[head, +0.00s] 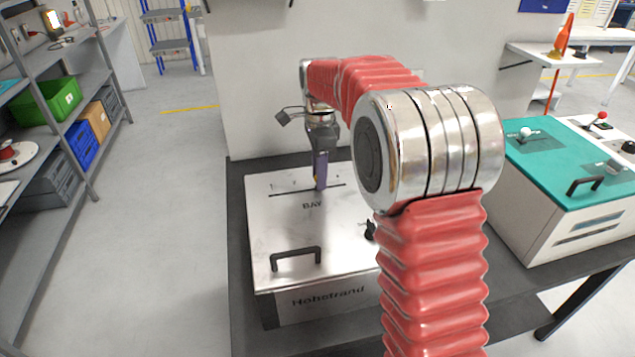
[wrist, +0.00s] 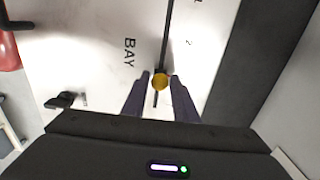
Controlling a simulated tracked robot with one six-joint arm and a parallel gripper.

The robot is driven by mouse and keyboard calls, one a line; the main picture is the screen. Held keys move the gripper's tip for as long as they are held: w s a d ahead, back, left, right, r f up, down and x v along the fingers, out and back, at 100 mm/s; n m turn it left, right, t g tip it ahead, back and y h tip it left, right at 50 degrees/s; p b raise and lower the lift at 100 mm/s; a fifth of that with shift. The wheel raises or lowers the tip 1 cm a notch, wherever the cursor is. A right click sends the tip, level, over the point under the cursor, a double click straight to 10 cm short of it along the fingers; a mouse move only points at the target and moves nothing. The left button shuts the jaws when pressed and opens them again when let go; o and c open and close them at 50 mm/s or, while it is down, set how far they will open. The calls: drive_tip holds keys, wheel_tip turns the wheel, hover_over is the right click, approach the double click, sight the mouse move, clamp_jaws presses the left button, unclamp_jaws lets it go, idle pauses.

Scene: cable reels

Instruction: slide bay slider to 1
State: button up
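The silver box (head: 270,238) has a dark slot with small marks behind it and the word BAY in front.
The box has a black front handle (head: 296,257) and a small dark knob (head: 370,230) at its right. A teal-topped box (head: 565,160) with levers stands to the right on the same dark table. Shelves with bins (head: 48,100) stand at the left.

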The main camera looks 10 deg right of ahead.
drive_tip(key=c, duration=0.6)
drive_tip(key=shift+a+r, duration=0.1)
drive_tip(key=shift+a, duration=5.7)
drive_tip(key=o, duration=0.5)
drive_tip(key=shift+w+a, duration=0.1)
drive_tip(key=shift+a, duration=0.1)
drive_tip(key=o, duration=0.4)
drive_tip(key=shift+d, duration=0.1)
drive_tip(key=shift+o, duration=0.2)
wheel_tip(320, 180, up, 7)
